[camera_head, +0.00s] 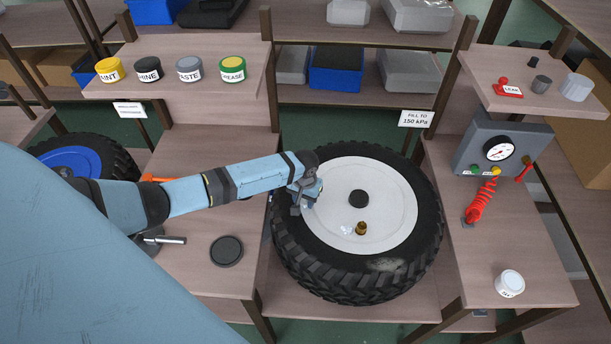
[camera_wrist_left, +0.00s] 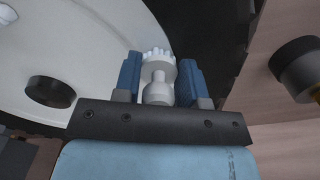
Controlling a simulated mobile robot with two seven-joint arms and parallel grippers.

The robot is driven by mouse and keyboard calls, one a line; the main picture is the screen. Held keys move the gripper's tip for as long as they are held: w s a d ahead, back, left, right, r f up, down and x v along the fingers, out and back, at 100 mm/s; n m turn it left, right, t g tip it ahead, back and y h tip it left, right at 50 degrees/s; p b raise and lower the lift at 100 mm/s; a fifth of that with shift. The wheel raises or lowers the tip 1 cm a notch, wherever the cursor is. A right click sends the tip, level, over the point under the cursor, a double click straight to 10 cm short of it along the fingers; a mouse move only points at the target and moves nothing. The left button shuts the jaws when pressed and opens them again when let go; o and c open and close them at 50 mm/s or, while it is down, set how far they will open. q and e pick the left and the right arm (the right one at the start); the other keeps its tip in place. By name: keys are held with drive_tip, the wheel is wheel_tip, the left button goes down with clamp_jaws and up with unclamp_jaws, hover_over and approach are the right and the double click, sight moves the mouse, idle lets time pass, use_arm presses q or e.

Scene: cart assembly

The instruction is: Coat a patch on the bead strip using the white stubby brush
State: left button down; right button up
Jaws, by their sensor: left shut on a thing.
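The wheel has a white rim (camera_head: 395,205) with a black tyre (camera_head: 425,235) around it. A dark hub cap (camera_head: 358,199) and a brass valve (camera_head: 361,228) are on the rim. My left gripper (camera_head: 306,193) is over the rim's left edge, by the tyre's inner border. In the left wrist view it is shut on the white stubby brush (camera_wrist_left: 158,82), whose bristle end points toward the rim edge. I cannot tell whether the bristles touch the rim or tyre. The bead strip is not clearly distinguishable. A pale smear (camera_head: 386,264) shows on the tyre's lower right. My right gripper is not in view.
Labelled tins, including a grey paste tin (camera_head: 189,69) and a green grease tin (camera_head: 232,69), stand on the left shelf. A black disc (camera_head: 226,251) lies on the left table. A gauge box (camera_head: 490,149) with a red hose (camera_head: 483,201) and a white pot (camera_head: 510,283) are at right.

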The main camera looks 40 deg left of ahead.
use_arm(q)
drive_tip(key=shift+w+a+f, duration=0.2)
drive_tip(key=shift+w+r, duration=0.1)
drive_tip(key=shift+w, duration=0.05)
drive_tip(key=shift+w+a+r, duration=0.2)
drive_tip(key=shift+w+a, duration=0.1)
drive_tip(key=shift+w, duration=0.25)
drive_tip(key=shift+w+a+b, duration=0.4)
drive_tip(key=shift+w+a, duration=0.1)
drive_tip(key=shift+w, duration=0.35)
drive_tip(key=shift+r, duration=0.1)
drive_tip(key=shift+r+p, duration=0.75)
drive_tip(key=shift+r, duration=2.25)
